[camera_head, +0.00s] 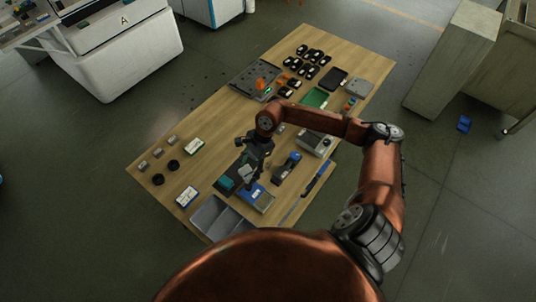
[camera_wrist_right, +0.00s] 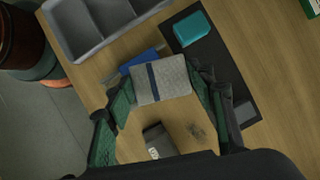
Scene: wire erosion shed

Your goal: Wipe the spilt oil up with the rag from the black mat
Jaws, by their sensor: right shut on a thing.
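My right gripper (camera_head: 249,177) is over the near part of the wooden table, its fingers pointing down. In the right wrist view its fingers (camera_wrist_right: 162,84) are closed on the rag (camera_wrist_right: 160,76), a grey folded cloth with a dark blue stripe; whether it touches the tabletop is unclear. A dark smudge that looks like the spilt oil (camera_wrist_right: 195,130) lies on bare wood beside the right finger; I cannot make it out in the head view. The black mat (camera_wrist_right: 212,58) lies beside the gripper with a teal block (camera_wrist_right: 193,29) on it. My left gripper is not in view.
A grey divided tray (camera_head: 213,217) stands at the near edge, beside a blue item (camera_head: 258,198). A dark device (camera_head: 288,165) stands right of the gripper. Black rings (camera_head: 173,165) and a white-green box (camera_head: 194,146) lie left. Several black parts crowd the far end.

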